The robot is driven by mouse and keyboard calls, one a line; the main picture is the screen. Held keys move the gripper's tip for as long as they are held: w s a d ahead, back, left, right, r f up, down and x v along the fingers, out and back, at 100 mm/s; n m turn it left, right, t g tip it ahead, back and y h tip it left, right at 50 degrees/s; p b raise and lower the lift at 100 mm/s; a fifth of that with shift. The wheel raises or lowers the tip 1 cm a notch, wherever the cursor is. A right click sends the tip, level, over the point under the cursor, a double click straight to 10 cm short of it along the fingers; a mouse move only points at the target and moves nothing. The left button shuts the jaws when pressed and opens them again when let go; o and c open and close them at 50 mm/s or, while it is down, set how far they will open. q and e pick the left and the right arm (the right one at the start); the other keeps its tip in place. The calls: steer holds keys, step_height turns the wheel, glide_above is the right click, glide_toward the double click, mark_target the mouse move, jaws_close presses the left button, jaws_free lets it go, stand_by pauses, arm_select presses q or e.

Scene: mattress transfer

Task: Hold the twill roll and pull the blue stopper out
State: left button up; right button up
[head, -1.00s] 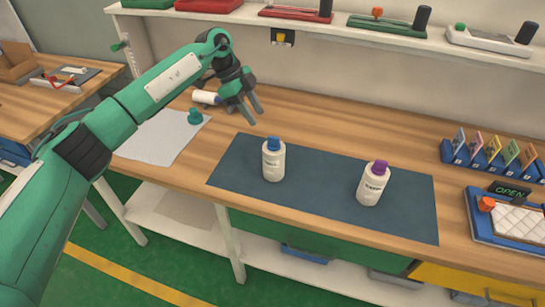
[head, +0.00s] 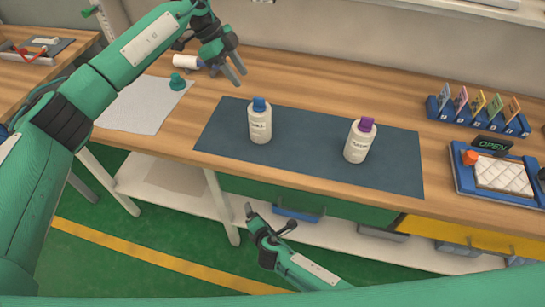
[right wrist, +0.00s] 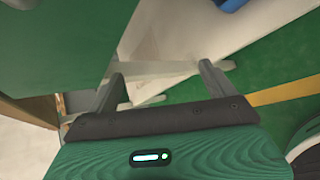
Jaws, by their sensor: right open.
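A white bottle with a blue stopper (head: 259,104) stands upright on the dark blue mat (head: 310,148); the bottle body (head: 260,126) has a label too small to read. A small white roll-shaped piece (head: 186,61) lies at the back left, behind my left gripper's side. I cannot tell whether it is the twill roll. My left gripper (head: 239,79) is open and empty, above the table just behind and left of the blue-stoppered bottle. My right gripper (head: 270,216) is open and empty, low in front of the table; its two fingers (right wrist: 160,75) stand apart in the right wrist view.
A white bottle with a purple cap (head: 360,141) stands on the mat's right. A green stopper-like piece (head: 177,82) sits on a pale cloth (head: 140,106). A card rack (head: 478,117), an OPEN sign (head: 492,145) and a blue tray (head: 470,185) are at right. The table's front edge lies above my right gripper.

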steer(key=a+r+n+t+y, duration=0.25)
steer(key=a+r+n, duration=0.25)
steer(key=r, duration=0.7)
steer(key=a+r+n+t+y, duration=0.25)
steer(key=a+r+n, duration=0.2)
steer(key=r, duration=0.75)
steer(key=n+t+h, duration=0.2)
steer(key=n+h, duration=0.1)
steer(key=h, duration=0.1)
glide_toward(260, 122)
steer(key=f, duration=0.3)
steer(key=shift+s+d+m, duration=0.25)
steer(key=shift+s, duration=0.1)
steer(key=shift+w+d, duration=0.2)
steer(key=w+a, duration=0.1)
steer(key=w, duration=0.7)
steer(key=w+a, duration=0.1)
steer(key=w, duration=0.4)
steer(key=shift+w+a, duration=0.1)
steer(key=shift+a, duration=0.3)
steer(key=shift+c, duration=0.4)
